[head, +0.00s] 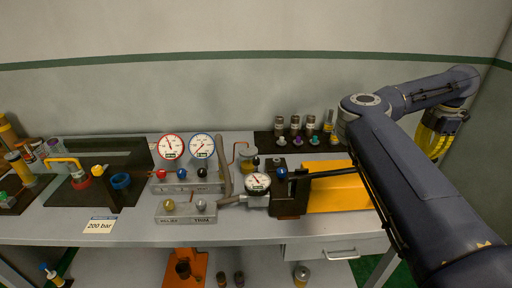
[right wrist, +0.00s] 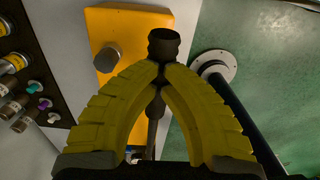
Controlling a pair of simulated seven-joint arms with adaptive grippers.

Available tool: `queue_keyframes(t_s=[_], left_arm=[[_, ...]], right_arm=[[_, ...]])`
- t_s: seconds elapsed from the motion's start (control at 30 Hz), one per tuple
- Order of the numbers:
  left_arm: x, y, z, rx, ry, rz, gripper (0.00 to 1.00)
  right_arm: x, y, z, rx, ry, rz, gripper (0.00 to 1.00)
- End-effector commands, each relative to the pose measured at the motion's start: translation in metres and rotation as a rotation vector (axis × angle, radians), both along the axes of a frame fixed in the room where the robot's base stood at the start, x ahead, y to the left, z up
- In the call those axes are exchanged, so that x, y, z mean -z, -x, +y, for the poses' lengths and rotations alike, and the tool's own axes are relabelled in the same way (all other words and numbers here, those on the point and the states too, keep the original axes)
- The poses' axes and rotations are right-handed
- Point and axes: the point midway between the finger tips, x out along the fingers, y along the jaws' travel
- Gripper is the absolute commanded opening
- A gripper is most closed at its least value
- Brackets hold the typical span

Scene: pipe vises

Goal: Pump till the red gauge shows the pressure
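The red-rimmed gauge (head: 170,146) stands on a grey block left of the pump. Its needle points up and left; the scale is too small to read. The orange pump (head: 335,194) lies on the bench, and it also shows in the right wrist view (right wrist: 105,25). Its black lever (head: 335,173) runs right and passes behind my right arm. My right gripper (head: 436,155) has yellow fingers whose tips (right wrist: 160,72) close around the dark lever, with its end knob (right wrist: 163,43) just beyond. My left gripper is not in view.
A blue-rimmed gauge (head: 202,146) stands beside the red one. A small white gauge (head: 258,184) sits at the pump's left end. A card reading 200 bar (head: 100,226) lies at the bench front. Bottles stand on a black tray (head: 265,142) behind. Vises stand at left.

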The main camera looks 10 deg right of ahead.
Motion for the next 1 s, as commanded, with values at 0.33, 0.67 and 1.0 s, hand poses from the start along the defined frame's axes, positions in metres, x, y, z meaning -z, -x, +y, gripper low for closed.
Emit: queue_keyframes(t_s=[0.33,0.67,1.0], left_arm=[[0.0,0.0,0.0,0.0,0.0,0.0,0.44],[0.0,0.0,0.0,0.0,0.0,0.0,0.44],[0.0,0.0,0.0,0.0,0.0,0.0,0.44]], right_arm=[[0.004,0.0,-0.001,0.0,0.0,0.0,0.0],[0.009,0.001,-0.002,0.0,0.0,0.003,0.0],[0.032,0.002,-0.004,0.001,0.001,0.002,0.0]])
